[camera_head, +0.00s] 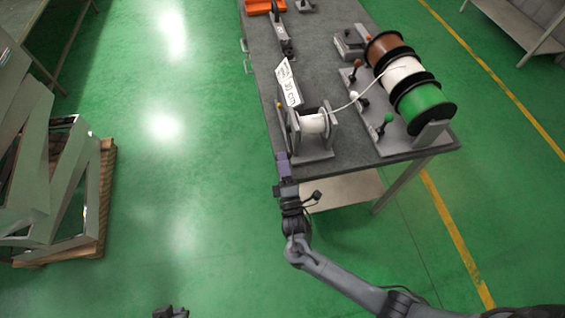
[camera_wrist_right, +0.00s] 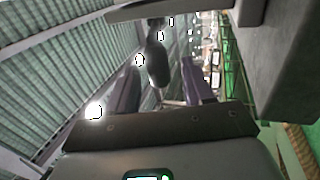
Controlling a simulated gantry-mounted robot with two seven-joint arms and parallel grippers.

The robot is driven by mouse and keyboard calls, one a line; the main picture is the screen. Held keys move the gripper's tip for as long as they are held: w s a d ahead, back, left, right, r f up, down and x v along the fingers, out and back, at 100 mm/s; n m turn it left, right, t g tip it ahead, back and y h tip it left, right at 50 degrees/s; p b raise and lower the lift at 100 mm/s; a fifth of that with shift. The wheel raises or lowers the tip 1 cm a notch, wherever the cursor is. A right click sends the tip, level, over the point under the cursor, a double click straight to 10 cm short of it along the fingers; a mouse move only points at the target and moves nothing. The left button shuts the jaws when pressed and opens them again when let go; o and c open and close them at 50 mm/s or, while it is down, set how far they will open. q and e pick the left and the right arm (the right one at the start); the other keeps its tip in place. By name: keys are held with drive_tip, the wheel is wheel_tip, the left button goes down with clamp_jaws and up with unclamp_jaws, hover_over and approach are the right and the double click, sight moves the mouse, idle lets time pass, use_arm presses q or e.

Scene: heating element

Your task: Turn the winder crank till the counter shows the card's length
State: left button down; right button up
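The winder (camera_head: 312,124) holds a white reel between grey side plates near the table's front left corner. A white card (camera_head: 288,82) stands tilted behind it; its print is too small to read surely. I cannot make out the counter's number. My right gripper (camera_head: 283,158) is at the table's front edge, just in front of the winder. In the right wrist view its purple fingers (camera_wrist_right: 159,72) are apart, with a dark rounded handle (camera_wrist_right: 156,66), apparently the crank's, showing between them and gaps on both sides. A small dark part at the bottom edge appears to be my left gripper (camera_head: 171,312).
A rack with brown, white and green wire spools (camera_head: 408,75) stands on the right of the table (camera_head: 325,50). White wire runs from it to the winder. Small tools and an orange bin (camera_head: 262,6) lie farther back. A pallet (camera_head: 104,200) with metal frames is at left.

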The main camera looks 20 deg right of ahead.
drive_tip(key=shift+s, duration=0.1)
drive_tip(key=shift+s+a+f, duration=0.1)
drive_tip(key=shift+s, duration=0.3)
drive_tip(key=v, duration=1)
